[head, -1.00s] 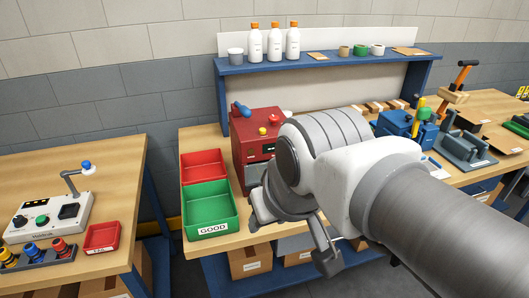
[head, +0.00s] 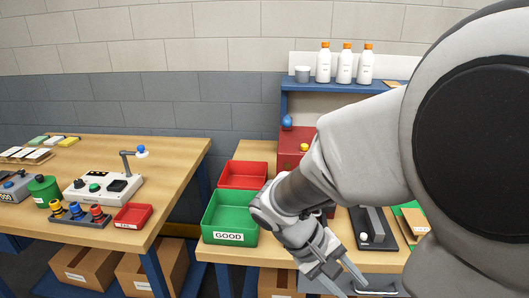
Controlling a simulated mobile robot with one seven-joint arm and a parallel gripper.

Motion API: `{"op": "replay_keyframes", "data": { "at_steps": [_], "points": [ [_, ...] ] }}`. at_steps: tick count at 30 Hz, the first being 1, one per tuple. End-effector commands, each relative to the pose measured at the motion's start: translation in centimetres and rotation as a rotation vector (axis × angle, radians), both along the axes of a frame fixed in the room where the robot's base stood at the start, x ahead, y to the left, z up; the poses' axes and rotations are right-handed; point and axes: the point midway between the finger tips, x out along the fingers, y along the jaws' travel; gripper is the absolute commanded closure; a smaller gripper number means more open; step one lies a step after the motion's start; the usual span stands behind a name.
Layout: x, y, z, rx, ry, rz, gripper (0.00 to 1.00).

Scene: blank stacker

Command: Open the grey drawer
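The grey drawer (head: 396,281) is under the front edge of the middle wooden bench, at the bottom of the head view. Its front is only partly in view, cut off by the lower picture edge, and a pale bar handle shows on it. My gripper (head: 353,287) points down and to the right, just left of the handle. Its two fingers are apart, with nothing visible between them. I cannot tell whether a finger touches the handle. My arm covers much of the bench above.
A green GOOD bin (head: 229,218) and a red bin (head: 243,174) stand on the bench left of my gripper. A red machine (head: 292,142) is behind my arm. Cardboard boxes (head: 280,280) sit below. A second bench (head: 165,165) stands left, across a gap.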

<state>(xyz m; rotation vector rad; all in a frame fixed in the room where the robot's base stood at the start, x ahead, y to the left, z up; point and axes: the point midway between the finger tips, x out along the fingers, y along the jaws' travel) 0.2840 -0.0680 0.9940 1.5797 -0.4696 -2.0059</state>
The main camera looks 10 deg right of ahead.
Motion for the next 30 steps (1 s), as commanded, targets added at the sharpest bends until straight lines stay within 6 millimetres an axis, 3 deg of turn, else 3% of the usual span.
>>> {"op": "replay_keyframes", "data": {
  "at_steps": [1, 9, 18, 25, 30],
  "points": [
    [0.5, -0.2, -2.3, -0.057, 0.044, 0.021, 0.55],
    [4.1, -1.2, -9.5, -0.359, 0.166, 0.163, 0.55],
    [7.6, -0.5, -16.9, -0.602, 0.2, 0.356, 0.55],
    [8.6, -0.3, -19.1, -0.661, 0.194, 0.418, 0.55],
    [8.7, -2.0, -19.5, -0.663, 0.196, 0.418, 0.55]
  ]
}}
